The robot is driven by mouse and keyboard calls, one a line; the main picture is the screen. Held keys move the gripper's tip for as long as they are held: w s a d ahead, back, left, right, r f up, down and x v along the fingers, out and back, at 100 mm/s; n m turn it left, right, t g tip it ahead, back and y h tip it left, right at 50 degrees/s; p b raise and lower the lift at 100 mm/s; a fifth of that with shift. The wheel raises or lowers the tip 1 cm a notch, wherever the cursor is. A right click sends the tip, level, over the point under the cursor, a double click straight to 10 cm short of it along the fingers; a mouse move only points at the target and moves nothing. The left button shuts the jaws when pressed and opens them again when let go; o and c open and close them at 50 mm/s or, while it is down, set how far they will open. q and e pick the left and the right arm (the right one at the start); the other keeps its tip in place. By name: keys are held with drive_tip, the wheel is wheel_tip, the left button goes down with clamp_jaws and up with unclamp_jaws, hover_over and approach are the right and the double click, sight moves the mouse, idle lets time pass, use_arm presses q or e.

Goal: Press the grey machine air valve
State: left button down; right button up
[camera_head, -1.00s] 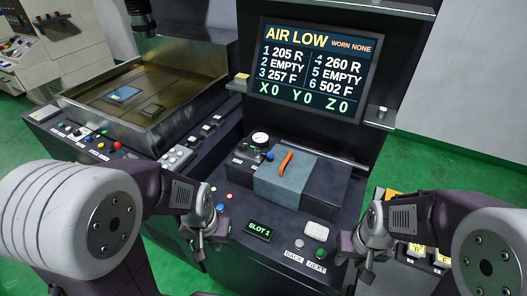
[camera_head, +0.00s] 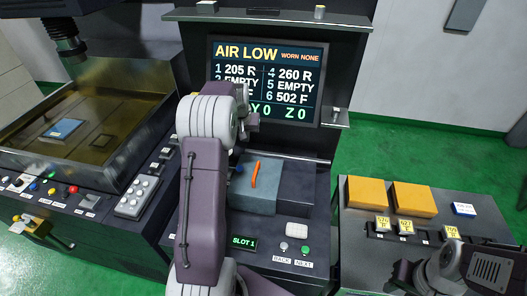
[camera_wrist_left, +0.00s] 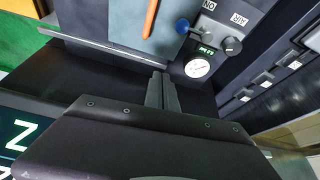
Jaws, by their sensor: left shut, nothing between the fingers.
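In the left wrist view, a dark panel carries a grey knob (camera_wrist_left: 233,46) by an AIR label and another grey knob (camera_wrist_left: 209,4) by an ON label. A round white gauge (camera_wrist_left: 198,67) and a blue knob (camera_wrist_left: 182,26) are beside them. My left gripper (camera_wrist_left: 162,82) is shut and empty, apart from the knobs, its tips pointing toward the panel near the gauge. In the head view my left gripper (camera_head: 250,118) is raised in front of the screen, and my arm hides the gauge and knobs. My right gripper is at the lower right, its fingers unclear.
A screen (camera_head: 300,75) reads AIR LOW. A grey-blue block (camera_head: 262,202) bears an orange handle (camera_head: 255,174). BACK (camera_head: 283,246) and NEXT (camera_head: 305,250) buttons are in front. A side table (camera_head: 490,215) holds yellow blocks. A metal tank (camera_head: 130,165) is left.

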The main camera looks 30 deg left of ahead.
use_arm(q)
drive_tip(key=shift+s+a+f+n, duration=0.2)
drive_tip(key=shift+s+a, duration=0.25)
drive_tip(key=shift+a, duration=0.15)
drive_tip(key=shift+s+a+f+n, duration=0.1)
drive_tip(key=shift+s+a+f, duration=0.05)
drive_tip(key=shift+s+a, duration=0.35)
drive_tip(key=p+x, duration=0.3)
drive_tip(key=x, duration=0.6)
drive_tip(key=shift+a+f+p, duration=0.1)
drive_tip(key=shift+p, duration=0.2)
drive_tip(key=shift+s+d+f+p, duration=0.25)
drive_tip(key=shift+s+f+p, duration=0.2)
drive_tip(key=shift+s+p, duration=0.1)
drive_tip(key=shift+s+d+f+p, duration=0.3)
drive_tip(key=shift+s+f+p, duration=0.2)
drive_tip(key=shift+s, duration=0.1)
drive_tip(key=shift+s+d+f, duration=0.2)
drive_tip(key=shift+s+d, duration=0.05)
drive_tip(key=shift+s, duration=0.2)
drive_tip(key=shift+f, duration=0.1)
drive_tip(key=shift+w, duration=0.1)
